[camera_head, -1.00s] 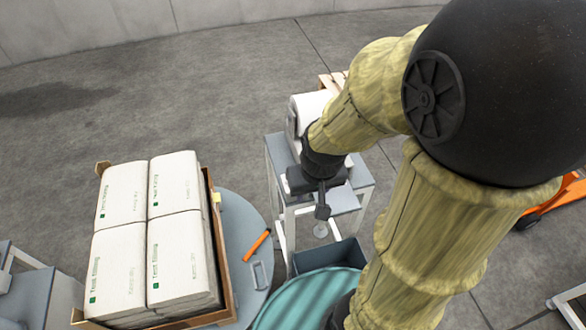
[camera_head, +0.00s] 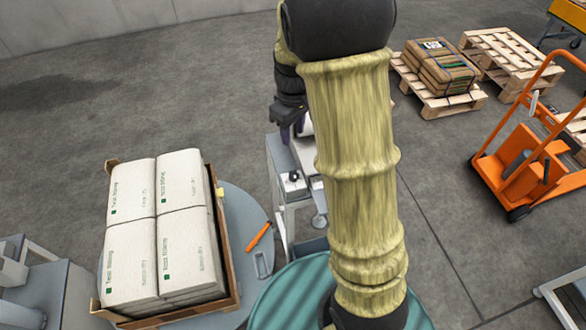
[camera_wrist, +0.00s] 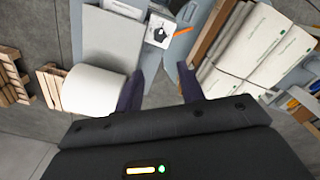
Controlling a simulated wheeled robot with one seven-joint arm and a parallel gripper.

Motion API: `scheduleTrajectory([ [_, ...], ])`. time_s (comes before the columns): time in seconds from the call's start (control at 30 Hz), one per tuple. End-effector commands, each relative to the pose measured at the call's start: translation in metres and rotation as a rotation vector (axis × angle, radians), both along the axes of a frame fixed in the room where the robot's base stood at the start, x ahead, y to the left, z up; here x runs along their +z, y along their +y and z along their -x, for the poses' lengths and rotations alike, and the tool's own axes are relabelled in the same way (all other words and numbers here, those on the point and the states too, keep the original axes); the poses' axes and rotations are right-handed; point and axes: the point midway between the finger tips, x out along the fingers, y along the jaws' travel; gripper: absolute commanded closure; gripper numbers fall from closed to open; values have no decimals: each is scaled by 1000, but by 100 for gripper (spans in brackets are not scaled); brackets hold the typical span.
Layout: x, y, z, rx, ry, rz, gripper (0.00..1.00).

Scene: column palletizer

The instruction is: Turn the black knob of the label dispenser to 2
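The label dispenser (camera_head: 280,158) is a grey and white unit on a stand beside the round table. Its black knob (camera_head: 294,176) sits on a small white plate on the near end. The wrist view shows the knob (camera_wrist: 160,33) on its marked dial plate, with a white label roll (camera_wrist: 93,92) to the lower left. The marks are too small to read. My gripper (camera_head: 290,132) is above the dispenser's far part, apart from the knob. In the wrist view my gripper (camera_wrist: 160,86) has its dark fingers spread with nothing between them. My arm hides the dispenser's right side.
A stack of white bags (camera_head: 160,225) in a wooden box frame stands on the blue-grey round table (camera_head: 240,225). An orange-handled tool (camera_head: 258,236) lies there. An orange cart (camera_head: 522,165) and wooden pallets (camera_head: 505,62) stand right. Open floor lies behind.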

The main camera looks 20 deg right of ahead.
Motion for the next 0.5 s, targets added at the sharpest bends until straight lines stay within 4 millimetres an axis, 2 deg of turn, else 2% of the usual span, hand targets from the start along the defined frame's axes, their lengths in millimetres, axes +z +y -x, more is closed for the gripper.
scheduleTrajectory([
  [0.27,-11,0,1,-1,3,-1,61],
  [0.5,-48,0,1,-1,5,0,61],
])
